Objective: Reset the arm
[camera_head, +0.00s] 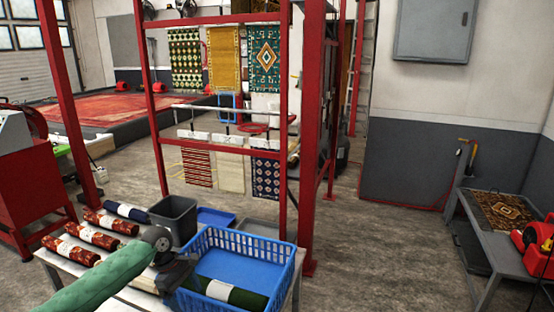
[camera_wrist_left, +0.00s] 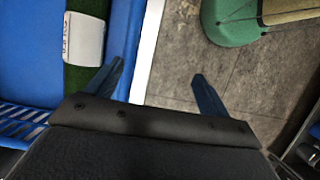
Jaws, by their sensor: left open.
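My left arm reaches in from the left in the head view, with its dark gripper (camera_head: 182,274) above the table, close to the near left side of the blue basket (camera_head: 281,272). In the left wrist view the two fingers of the left gripper (camera_wrist_left: 158,70) are spread apart with nothing between them. Below them are the white table edge (camera_wrist_left: 146,48) and the floor. A dark green rolled rug (camera_head: 250,299) with a white label lies in the basket; it also shows in the left wrist view (camera_wrist_left: 90,10), left of the fingers. My right gripper is in neither view.
Several red rolled rugs (camera_head: 92,236), a blue roll (camera_head: 126,211) and a grey bin (camera_head: 174,217) stand on the table. A red rack (camera_head: 308,130) with hanging rugs rises behind it. A side bench (camera_head: 505,262) stands right. Floor (camera_head: 385,260) between is clear.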

